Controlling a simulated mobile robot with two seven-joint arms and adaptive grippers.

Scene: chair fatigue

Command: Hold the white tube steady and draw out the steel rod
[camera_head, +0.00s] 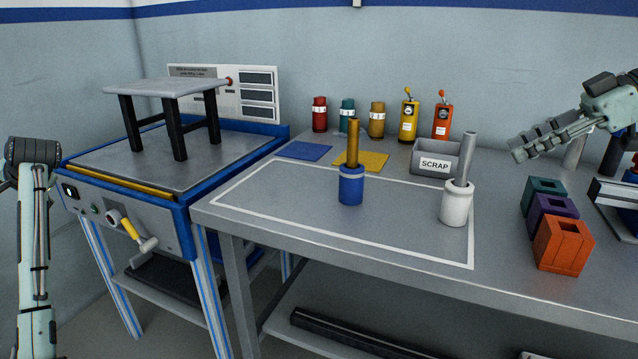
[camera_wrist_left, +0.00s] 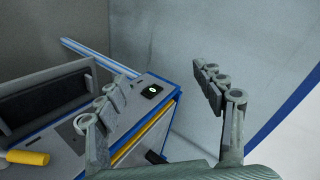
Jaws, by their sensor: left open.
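The white tube (camera_head: 456,207) stands upright at the right side of the white-outlined area on the grey bench. The steel rod (camera_head: 467,157) sticks up out of its top, leaning slightly right. My right gripper (camera_head: 517,147) is in the air above and to the right of the rod, apart from it. Its fingers overlap in this view, so their opening is unclear. My left gripper (camera_wrist_left: 160,98) is open and empty in the left wrist view, near the test machine. In the head view, my left arm shows at the left edge, well away from the tube.
A blue tube (camera_head: 351,188) with a brass-coloured rod (camera_head: 353,143) stands left of the white tube. A SCRAP bin (camera_head: 434,163) is behind them. Coloured blocks (camera_head: 563,243) stand at right. A stool (camera_head: 165,88) stands on the blue-edged machine (camera_head: 88,163). The outlined area's front left is clear.

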